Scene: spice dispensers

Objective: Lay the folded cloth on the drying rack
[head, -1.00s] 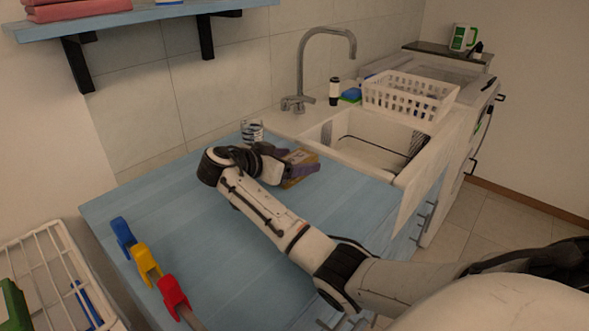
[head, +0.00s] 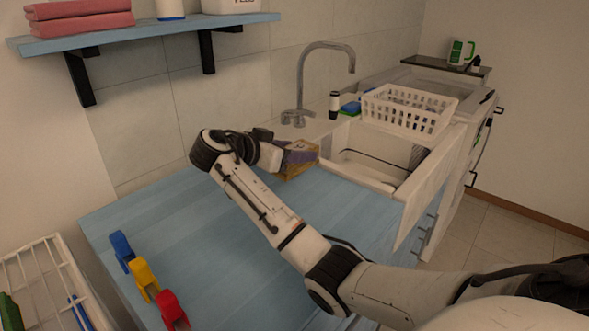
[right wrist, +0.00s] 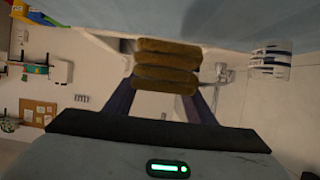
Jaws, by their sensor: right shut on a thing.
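The folded cloth (right wrist: 167,66), a mustard-brown stack of thick layers, is between the two fingers of my right gripper (right wrist: 163,88) in the right wrist view. In the head view the cloth (head: 303,157) shows as a tan block at the tip of my right gripper (head: 284,155), near the sink end of the blue counter. My right gripper is shut on it and appears to hold it above the counter. A white wire rack (head: 63,240), likely the drying rack, stands at the lower left, partly cut off. My left gripper is not in view.
Blue, yellow and red clips (head: 145,277) stand along the counter's left end. A striped glass (right wrist: 270,62) shows in the right wrist view. A white basket (head: 408,110) stands by the sink. A wall shelf (head: 150,31) is above. The middle-left counter (head: 190,220) is clear.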

